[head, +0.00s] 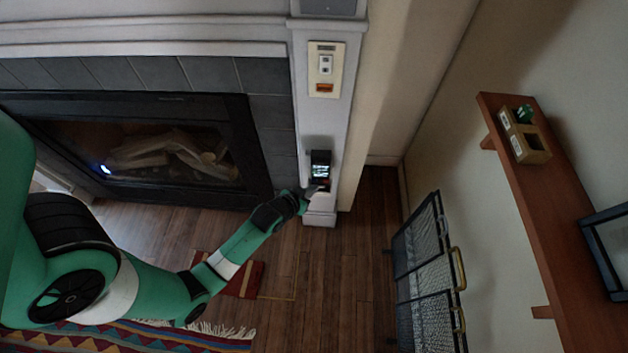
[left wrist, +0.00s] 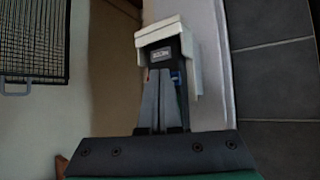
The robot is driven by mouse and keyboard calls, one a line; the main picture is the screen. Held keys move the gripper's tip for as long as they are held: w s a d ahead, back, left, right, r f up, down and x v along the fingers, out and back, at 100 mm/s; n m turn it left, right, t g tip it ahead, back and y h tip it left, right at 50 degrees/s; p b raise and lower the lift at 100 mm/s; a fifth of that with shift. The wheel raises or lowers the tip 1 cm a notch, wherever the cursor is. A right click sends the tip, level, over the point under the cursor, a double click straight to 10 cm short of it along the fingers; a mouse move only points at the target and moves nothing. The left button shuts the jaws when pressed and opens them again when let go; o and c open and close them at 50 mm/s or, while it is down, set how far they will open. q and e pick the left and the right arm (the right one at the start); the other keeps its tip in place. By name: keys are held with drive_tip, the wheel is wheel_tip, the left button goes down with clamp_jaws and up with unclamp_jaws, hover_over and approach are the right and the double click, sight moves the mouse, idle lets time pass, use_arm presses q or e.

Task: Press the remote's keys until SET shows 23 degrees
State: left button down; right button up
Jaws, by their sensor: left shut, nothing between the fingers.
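The remote (head: 320,158) is a small dark unit with a lit screen, mounted low on the white pillar beside the fireplace. The figures on its screen are too small to read. My left gripper (head: 316,188) is at the lower part of the remote, its fingers shut and empty. Contact with a key cannot be made out. In the left wrist view the two grey fingers (left wrist: 160,84) lie together in front of the dark remote (left wrist: 159,52), hiding most of its face and its keys. My right gripper is in neither view.
A switch plate (head: 325,68) with an orange label is higher on the pillar. The fireplace (head: 150,150) is to the left. A mesh screen (head: 428,270) and a wooden shelf (head: 560,240) with a small box (head: 535,150) are to the right. Wood floor lies below.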

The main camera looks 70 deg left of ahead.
use_arm(q)
drive_tip(key=shift+a, duration=0.1)
drive_tip(key=shift+w+a, duration=0.2)
drive_tip(key=shift+a, duration=0.1)
drive_tip(key=shift+w+a, duration=0.1)
drive_tip(key=shift+a, duration=0.15)
idle(0.8)
drive_tip(key=shift+s+d+p, duration=0.3)
drive_tip(key=shift+d+p, duration=0.15)
drive_tip(key=shift+d, duration=0.2)
drive_tip(key=shift+d, duration=0.1)
drive_tip(key=shift+s+d+p, duration=0.15)
drive_tip(key=shift+s+d, duration=0.2)
drive_tip(key=shift+d, duration=0.4)
drive_tip(key=shift+s+d+p, duration=0.15)
drive_tip(key=shift+s+d, duration=0.25)
drive_tip(key=shift+d, duration=0.3)
drive_tip(key=shift+s+d+p, duration=0.15)
drive_tip(key=shift+s+d, duration=0.2)
drive_tip(key=shift+d, duration=0.4)
